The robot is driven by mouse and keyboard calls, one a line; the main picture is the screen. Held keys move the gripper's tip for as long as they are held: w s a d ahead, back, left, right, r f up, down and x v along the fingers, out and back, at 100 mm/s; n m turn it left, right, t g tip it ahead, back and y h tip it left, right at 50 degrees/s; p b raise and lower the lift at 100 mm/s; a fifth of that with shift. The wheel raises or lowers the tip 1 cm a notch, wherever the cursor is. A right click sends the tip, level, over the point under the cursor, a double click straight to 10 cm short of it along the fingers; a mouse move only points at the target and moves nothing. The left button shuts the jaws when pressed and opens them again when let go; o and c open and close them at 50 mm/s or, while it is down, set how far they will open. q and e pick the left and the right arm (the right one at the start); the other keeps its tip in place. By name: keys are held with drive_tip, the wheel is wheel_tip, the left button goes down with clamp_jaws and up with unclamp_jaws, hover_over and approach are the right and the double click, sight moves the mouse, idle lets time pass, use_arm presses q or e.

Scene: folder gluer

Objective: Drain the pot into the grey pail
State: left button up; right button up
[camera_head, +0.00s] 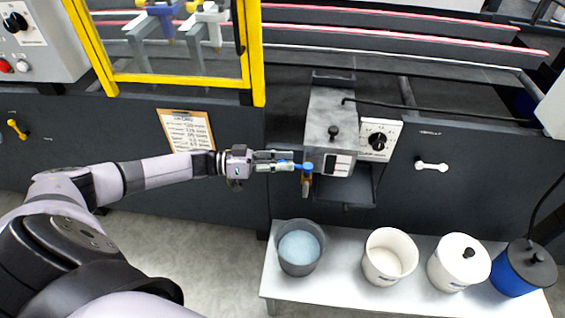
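The pot (330,112) is a grey metal box with a black knob on its lid, mounted on the machine's dark front. A brass drain valve (306,186) with a blue handle (307,167) sticks out at its lower left. My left gripper (292,161) is at the blue handle, with its fingers above and below the handle's left part. I cannot tell whether they grip it. The grey pail (281,259) stands on the white bench below the valve, with pale blue contents. No stream shows between valve and pail. My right gripper is not in view.
On the white bench (340,294) stand an open white pail (377,270), a lidded white pail (458,265) and a blue container (516,274) with a black lid. A control box with a dial (378,140) is beside the pot. A clipboard (187,130) and yellow-framed guard (258,60) are at left.

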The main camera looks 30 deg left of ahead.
use_arm(q)
drive_tip(key=o, duration=0.4)
drive_tip(key=v, duration=1.2)
drive_tip(key=shift+w, duration=0.1)
